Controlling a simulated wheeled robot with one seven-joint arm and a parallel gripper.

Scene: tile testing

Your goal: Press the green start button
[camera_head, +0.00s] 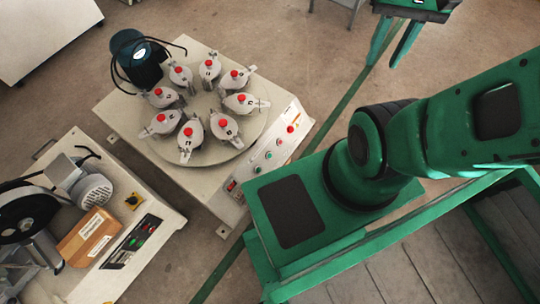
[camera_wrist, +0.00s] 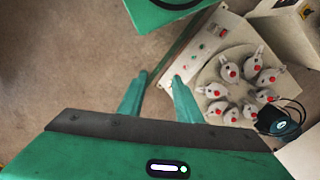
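Two machines carry green buttons, and I cannot tell which is the start button. The left machine has a dark panel (camera_head: 125,255) with a green button (camera_head: 133,243) beside red ones. My gripper (camera_head: 393,42) is at the upper right in the head view, open and empty, apart from both machines. Its spread fingers also show in the wrist view (camera_wrist: 160,75).
The round table (camera_head: 212,105) holds several grey clamps with red knobs. A dark green motor (camera_head: 138,58) stands behind it. Bare floor (camera_head: 330,60) lies between my gripper and the round-table machine.

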